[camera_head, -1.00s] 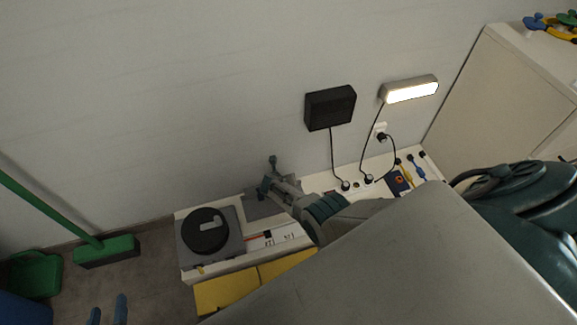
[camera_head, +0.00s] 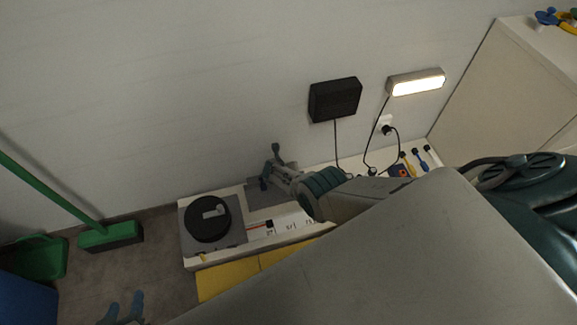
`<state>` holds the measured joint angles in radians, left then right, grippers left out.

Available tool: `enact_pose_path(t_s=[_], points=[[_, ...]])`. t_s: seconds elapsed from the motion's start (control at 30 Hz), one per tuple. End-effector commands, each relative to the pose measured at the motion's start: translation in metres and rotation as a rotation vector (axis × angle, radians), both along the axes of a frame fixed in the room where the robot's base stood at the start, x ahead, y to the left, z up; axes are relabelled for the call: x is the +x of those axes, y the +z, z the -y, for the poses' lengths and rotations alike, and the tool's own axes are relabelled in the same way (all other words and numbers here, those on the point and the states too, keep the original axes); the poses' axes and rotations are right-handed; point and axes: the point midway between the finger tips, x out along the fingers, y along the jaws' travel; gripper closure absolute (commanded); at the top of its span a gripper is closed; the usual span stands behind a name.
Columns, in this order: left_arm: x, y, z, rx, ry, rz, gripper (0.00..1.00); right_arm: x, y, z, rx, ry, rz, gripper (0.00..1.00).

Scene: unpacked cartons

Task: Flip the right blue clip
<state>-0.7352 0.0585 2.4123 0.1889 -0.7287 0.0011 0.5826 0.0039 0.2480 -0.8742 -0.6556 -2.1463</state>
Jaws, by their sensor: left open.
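My left gripper (camera_head: 270,167) is open and empty, with its fingers apart above the back of the white bench (camera_head: 216,199), close to the wall. A small blue clip-like piece (camera_head: 546,17) lies on top of the cabinet at the far upper right, far from this gripper. Two dull blue upright pieces (camera_head: 137,305) show at the bottom left edge, cut off by the frame. I cannot tell which of these, if any, is the right blue clip. My right gripper is not in view.
A black round device (camera_head: 207,219) sits on a grey plate on the bench, left of my gripper. A black box (camera_head: 335,99) and a lit lamp (camera_head: 416,82) hang on the wall with cables. A green broom (camera_head: 110,236) stands left. My grey body hides much of the bench.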

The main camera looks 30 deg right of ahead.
Motion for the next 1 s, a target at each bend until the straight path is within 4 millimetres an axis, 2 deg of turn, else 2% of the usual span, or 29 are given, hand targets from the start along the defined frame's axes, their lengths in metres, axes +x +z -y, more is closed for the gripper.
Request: enact_pose_path(t_s=[0.47, 0.77, 1.0], points=[[-0.002, 0.003, -0.001, 0.017, -0.01, -0.044, 0.56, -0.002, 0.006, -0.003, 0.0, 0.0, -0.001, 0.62], [-0.02, 0.009, -0.01, 0.101, -0.041, -0.255, 0.56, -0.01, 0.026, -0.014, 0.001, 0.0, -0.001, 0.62], [-0.033, 0.025, -0.026, 0.187, -0.044, -0.423, 0.56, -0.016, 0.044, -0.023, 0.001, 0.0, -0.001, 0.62]])
